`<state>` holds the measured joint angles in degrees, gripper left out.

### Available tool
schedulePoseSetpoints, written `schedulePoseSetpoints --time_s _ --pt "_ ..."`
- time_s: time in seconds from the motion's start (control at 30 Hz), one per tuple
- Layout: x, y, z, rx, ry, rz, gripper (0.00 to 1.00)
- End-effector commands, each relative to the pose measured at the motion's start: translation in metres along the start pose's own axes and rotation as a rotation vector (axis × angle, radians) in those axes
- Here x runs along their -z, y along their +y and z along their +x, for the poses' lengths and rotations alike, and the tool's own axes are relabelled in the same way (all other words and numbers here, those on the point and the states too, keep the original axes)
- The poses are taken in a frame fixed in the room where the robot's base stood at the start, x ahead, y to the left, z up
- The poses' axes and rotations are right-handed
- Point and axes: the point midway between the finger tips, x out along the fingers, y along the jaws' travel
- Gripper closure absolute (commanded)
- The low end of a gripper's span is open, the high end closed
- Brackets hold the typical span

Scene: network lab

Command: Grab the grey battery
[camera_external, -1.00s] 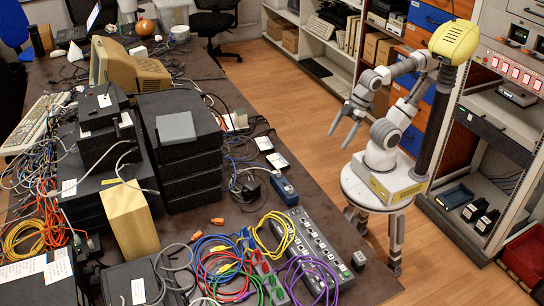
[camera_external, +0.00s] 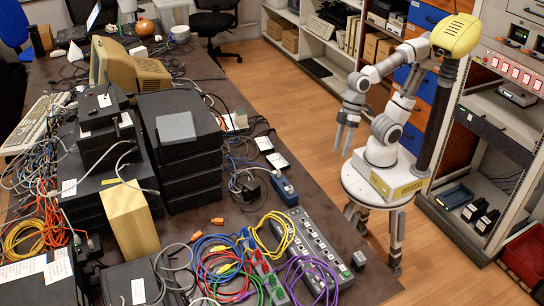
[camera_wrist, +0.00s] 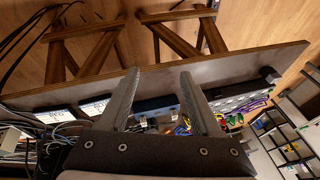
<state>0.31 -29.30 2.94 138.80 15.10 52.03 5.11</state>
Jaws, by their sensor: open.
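I cannot tell for sure which thing is the grey battery. A flat grey block (camera_external: 176,127) lies on top of the black stack left of the table's middle, and a small grey block (camera_external: 359,259) sits near the table's right edge. My gripper (camera_external: 342,148) hangs over the floor beyond that edge, fingers pointing down, apart and empty, well away from both blocks.
Power strips (camera_external: 314,248) and coiled cables crowd the table's (camera_external: 350,285) near right part. A blue device (camera_external: 285,191) lies by the right edge. Black boxes (camera_external: 180,163) and a beige monitor (camera_external: 130,68) fill the left. The floor (camera_external: 275,105) between table and shelves is clear.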

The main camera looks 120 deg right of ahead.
Motion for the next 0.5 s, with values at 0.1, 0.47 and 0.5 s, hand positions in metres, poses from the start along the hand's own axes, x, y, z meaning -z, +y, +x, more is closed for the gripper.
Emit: schedulePoseSetpoints --time_s 0.1,0.47,0.5 --pt "0.011 -0.034 0.008 0.083 -0.114 0.134 0.35" --pt "0.039 -0.131 0.045 0.293 -0.450 0.594 0.35" --pt "0.043 -0.141 0.049 0.312 -0.490 0.652 0.35"
